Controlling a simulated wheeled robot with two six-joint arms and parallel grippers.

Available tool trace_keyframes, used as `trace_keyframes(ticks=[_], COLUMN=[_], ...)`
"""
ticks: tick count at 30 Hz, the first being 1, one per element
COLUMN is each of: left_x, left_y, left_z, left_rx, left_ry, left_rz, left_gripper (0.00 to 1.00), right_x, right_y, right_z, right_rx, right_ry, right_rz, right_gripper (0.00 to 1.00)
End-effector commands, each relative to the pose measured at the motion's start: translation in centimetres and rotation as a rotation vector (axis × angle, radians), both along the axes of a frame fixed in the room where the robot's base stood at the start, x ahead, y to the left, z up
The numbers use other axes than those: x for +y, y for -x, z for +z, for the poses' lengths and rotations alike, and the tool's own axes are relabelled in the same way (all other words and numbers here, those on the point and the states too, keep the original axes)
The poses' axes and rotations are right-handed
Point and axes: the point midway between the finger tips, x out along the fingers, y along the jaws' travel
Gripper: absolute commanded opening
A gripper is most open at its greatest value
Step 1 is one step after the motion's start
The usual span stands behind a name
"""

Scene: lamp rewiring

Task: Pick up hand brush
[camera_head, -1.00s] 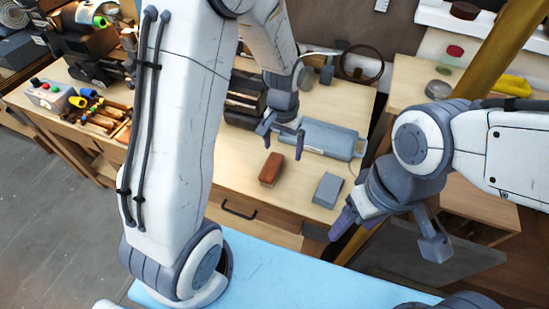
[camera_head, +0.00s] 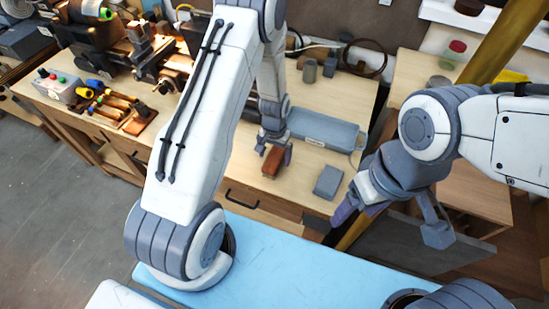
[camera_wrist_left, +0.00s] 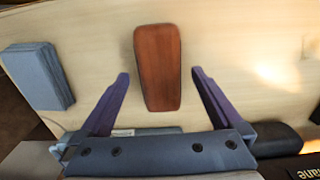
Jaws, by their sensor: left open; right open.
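The hand brush appears as a reddish-brown wooden block (camera_head: 272,163) lying on the workbench; any bristles are hidden. It also shows in the left wrist view as a tapered brown back (camera_wrist_left: 158,68). My left gripper (camera_head: 275,152) is open and is right at the brush in the head view. In the left wrist view its two purple fingers (camera_wrist_left: 160,82) stand on either side of the brush's near end, with a gap on both sides. My right gripper (camera_head: 392,222) is open and empty, off to the right, away from the brush.
A grey block (camera_head: 328,182) lies right of the brush. A blue-grey case (camera_head: 325,131) lies behind it. A rack of tools (camera_head: 115,108) and a button box (camera_head: 62,88) stand on the bench's left. The bench's front edge is near the brush.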

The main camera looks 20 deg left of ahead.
Motion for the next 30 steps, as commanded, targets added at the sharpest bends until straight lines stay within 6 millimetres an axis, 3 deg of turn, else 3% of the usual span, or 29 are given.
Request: trace_keyframes(ticks=[6, 13, 14, 21, 30], left_x=[0.0, 0.0, 0.0, 0.0, 0.0], left_y=[0.0, 0.0, 0.0, 0.0, 0.0], left_z=[-1.8, -1.9, -1.9, -1.9, -1.7], left_rx=[0.001, 0.0, 0.0, 0.0, -0.001], left_ry=[0.0, 0.0, 0.0, 0.0, 0.0], left_rz=[0.0, 0.0, 0.0, 0.0, 0.0], left_gripper=[1.0, 1.0, 0.92, 0.03, 0.0], right_x=[0.0, 0.0, 0.0, 0.0, 0.0], right_y=[0.0, 0.0, 0.0, 0.0, 0.0], right_z=[0.7, 0.6, 0.6, 0.6, 0.5], right_rx=[0.0, 0.0, 0.0, 0.0, 0.0], right_ry=[0.0, 0.0, 0.0, 0.0, 0.0], right_rz=[0.001, 0.001, 0.001, 0.001, 0.001], right_gripper=[0.71, 0.71, 0.71, 0.71, 0.71])
